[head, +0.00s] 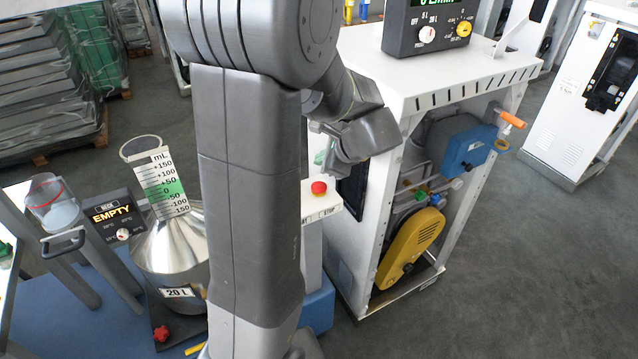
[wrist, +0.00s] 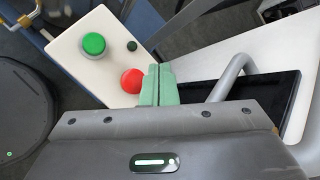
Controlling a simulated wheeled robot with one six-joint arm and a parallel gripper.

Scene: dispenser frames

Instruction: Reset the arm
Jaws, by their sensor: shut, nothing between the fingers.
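My arm stands upright in the middle of the head view and bends over to the right toward the white dispenser frame (head: 415,75). My gripper (wrist: 157,68) shows in the wrist view with its green fingers together and nothing between them. Its fingertips are hidden or unclear in the head view. Just left of the fingers in the wrist view are a red button (wrist: 132,80) and a green button (wrist: 93,44) on a white panel (wrist: 75,55). The red button also shows in the head view (head: 319,188), right of my arm.
A steel 20 L vessel (head: 175,245) with a mL scale (head: 163,185) stands left of my arm, by a box reading EMPTY (head: 112,218). A control box (head: 430,28) sits on the dispenser frame. A grey handle (wrist: 232,75) is right of my fingers. Grey floor (head: 530,260) is clear at right.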

